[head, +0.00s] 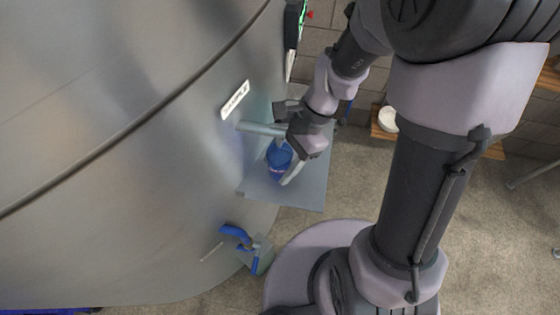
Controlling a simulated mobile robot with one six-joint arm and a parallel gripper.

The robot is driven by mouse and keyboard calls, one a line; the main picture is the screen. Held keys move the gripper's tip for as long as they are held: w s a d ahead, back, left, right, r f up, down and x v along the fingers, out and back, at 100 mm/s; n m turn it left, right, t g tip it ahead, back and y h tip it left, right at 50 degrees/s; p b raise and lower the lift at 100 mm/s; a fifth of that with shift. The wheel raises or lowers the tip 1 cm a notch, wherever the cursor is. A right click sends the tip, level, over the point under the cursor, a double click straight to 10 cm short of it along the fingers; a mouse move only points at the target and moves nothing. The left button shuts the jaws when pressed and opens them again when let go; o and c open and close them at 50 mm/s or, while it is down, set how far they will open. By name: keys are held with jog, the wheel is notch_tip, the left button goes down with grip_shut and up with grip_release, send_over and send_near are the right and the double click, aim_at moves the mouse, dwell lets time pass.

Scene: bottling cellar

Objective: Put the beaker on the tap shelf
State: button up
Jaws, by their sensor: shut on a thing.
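The blue beaker (276,164) is between the fingers of my gripper (283,165), which is shut on it. One pale finger shows along the beaker's right side; the other finger is mostly hidden. The tap shelf (312,193) is a flat grey plate at the side of the big steel tank. The beaker is seen over the shelf's left part, close to the tank wall. From this view I cannot tell whether its base touches the shelf. A steel pipe (256,128) sticks out of the tank just above the beaker in the picture.
The curved steel tank (120,130) fills the left side, with a white label (235,101) above the pipe. A blue-handled valve (237,233) juts out lower down. A wooden shelf (381,122) with a white round item (388,119) stands behind my arm. Bare floor lies to the right.

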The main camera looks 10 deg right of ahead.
jog(key=shift+f+b, duration=0.5)
jog(key=shift+f, duration=0.15)
jog(key=o, duration=1.4)
jog(key=shift+r, duration=0.1)
jog(key=shift+r+p, duration=0.4)
jog(key=shift+p, duration=0.05)
jog(key=p+v, duration=0.3)
jog(key=v, duration=0.9)
jog(key=shift+r, duration=0.2)
